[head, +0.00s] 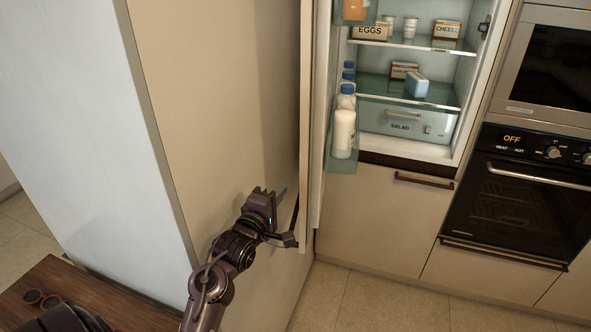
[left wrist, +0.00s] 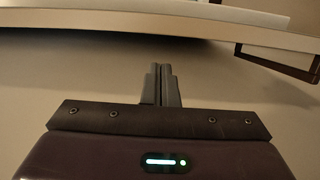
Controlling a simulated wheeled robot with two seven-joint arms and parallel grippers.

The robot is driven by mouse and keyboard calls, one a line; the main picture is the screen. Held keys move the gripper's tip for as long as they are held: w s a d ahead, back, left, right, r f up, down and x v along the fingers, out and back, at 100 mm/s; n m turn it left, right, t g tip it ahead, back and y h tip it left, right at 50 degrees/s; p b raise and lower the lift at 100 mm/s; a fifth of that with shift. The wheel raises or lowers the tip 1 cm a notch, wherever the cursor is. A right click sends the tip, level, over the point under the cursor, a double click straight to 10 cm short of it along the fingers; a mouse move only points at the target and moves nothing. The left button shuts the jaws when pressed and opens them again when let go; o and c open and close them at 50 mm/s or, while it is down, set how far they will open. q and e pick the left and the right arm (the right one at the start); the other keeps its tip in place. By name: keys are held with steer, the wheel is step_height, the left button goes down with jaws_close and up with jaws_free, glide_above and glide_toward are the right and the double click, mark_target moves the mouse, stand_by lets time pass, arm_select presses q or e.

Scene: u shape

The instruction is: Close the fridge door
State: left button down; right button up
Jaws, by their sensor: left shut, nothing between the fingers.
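The fridge door (head: 306,120) stands open in the head view, seen nearly edge-on, with bottles on its inner shelves. The fridge interior (head: 405,55) is exposed to its right. My left gripper (head: 283,191) is on the door's outer side, left of its edge and low down. Its fingers are shut and empty. In the left wrist view the closed fingers (left wrist: 161,72) point at a plain beige surface, with a pale edge band (left wrist: 150,27) above them. Whether the gripper touches the door is unclear. My right gripper is not in view.
A tall beige panel (head: 210,90) stands left of the door. A cabinet (head: 375,220) is below the fridge, and an oven (head: 520,195) is at the right. A wooden table (head: 95,300) is at lower left. The tiled floor (head: 370,305) in front is clear.

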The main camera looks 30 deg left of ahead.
arm_select(q)
steer(key=w+a+p, duration=0.1)
steer(key=w+p, duration=0.2)
steer(key=w, duration=0.6)
steer(key=shift+w+a, duration=0.35)
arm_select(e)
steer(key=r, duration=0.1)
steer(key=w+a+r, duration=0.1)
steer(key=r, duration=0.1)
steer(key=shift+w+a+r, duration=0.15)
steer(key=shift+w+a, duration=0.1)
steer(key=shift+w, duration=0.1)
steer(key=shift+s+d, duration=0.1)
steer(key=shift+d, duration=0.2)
